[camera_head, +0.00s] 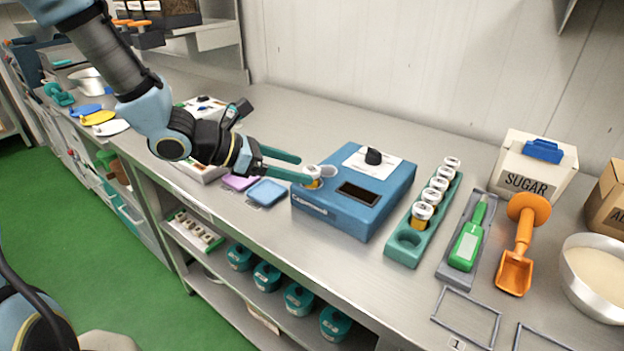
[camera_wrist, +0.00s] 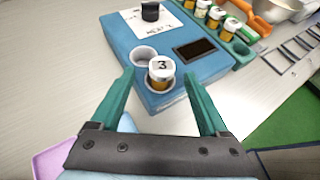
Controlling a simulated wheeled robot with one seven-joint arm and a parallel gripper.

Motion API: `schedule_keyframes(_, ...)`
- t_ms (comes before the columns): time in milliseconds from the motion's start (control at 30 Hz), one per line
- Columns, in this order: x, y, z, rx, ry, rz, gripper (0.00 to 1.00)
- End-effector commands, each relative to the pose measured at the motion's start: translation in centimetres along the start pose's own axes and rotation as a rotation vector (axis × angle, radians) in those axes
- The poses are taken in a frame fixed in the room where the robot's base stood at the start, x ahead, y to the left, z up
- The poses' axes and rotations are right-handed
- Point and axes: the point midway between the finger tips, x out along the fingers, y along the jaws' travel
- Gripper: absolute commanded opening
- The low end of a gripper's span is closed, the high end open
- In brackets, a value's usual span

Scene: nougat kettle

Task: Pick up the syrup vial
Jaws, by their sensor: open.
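A syrup vial (camera_wrist: 161,73) with amber contents and a white cap marked 3 stands in a round well at the corner of the blue device (camera_wrist: 190,22). In the head view the vial (camera_head: 314,181) is partly hidden by my fingers. My gripper (camera_head: 306,171) is open with green fingers and reaches the vial from the left. In the wrist view my gripper (camera_wrist: 159,76) has one fingertip on each side of the vial, with visible gaps. Whether the tips are level with the vial cannot be told.
An empty well (camera_wrist: 144,55) sits beside the vial. A green rack (camera_head: 403,254) right of the blue device holds several capped vials and has an empty front hole. A green-handled tool (camera_head: 467,245), orange scoop (camera_head: 514,272) and sugar box (camera_head: 530,172) stand further right. Purple and blue pads (camera_head: 267,192) lie left.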

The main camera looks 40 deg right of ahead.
Motion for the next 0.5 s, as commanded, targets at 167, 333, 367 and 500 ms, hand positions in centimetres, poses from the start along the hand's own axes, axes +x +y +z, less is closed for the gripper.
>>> schedule_keyframes(167, 2.7, -0.4, 0.4, -0.002, -0.001, -0.005, 0.79)
schedule_keyframes(333, 4.1, -0.3, 0.2, -0.001, 0.001, -0.003, 0.79)
schedule_keyframes(367, 4.2, -0.3, 0.2, -0.001, 0.001, -0.002, 0.79)
schedule_keyframes(500, 4.2, -0.3, 0.2, 0.000, 0.001, -0.001, 0.79)
